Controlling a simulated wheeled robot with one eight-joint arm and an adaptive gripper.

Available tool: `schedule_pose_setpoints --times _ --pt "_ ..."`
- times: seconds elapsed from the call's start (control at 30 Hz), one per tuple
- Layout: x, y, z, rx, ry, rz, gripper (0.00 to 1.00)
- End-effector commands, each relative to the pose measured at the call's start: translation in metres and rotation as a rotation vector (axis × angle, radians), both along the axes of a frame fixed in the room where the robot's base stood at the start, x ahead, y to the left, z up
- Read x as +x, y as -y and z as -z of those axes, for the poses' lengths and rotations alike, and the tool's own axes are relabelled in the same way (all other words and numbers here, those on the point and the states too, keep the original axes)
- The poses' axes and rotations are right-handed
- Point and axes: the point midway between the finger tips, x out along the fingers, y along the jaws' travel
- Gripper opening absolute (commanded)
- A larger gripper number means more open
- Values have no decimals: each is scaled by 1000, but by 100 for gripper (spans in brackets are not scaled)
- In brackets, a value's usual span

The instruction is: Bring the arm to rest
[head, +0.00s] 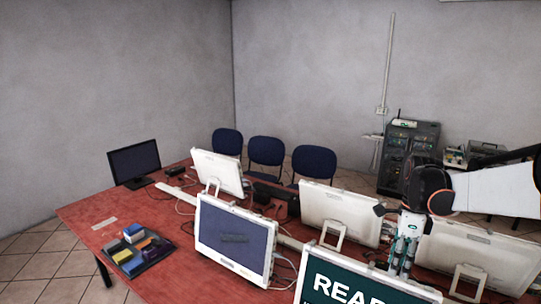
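My arm (490,190) reaches in from the right edge of the head view, raised over the right part of the red table (85,213). My gripper (402,262) points down at its end, among the white monitors. Its fingertips are small and sit close behind the screen with "REA" on it, so whether they are open or shut is unclear. I see nothing clearly held in it.
White-framed monitors (235,238) crowd the table, with a "REA" screen (355,290) near the front and cables between. A dark tray (150,258) with coloured boxes lies at the left. Blue chairs (265,151) and a dark equipment rack (408,150) stand behind. The table's left end is fairly clear.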

Motion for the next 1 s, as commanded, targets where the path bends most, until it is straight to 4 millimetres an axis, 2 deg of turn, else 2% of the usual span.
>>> schedule_pose_setpoints --times 0.37,0.7,1.0 --pt "-28 -40 -2 -21 144 -338 38" --pt "-86 -92 9 -119 358 -917 38" --pt "-143 -116 36 -273 492 -1400 38"
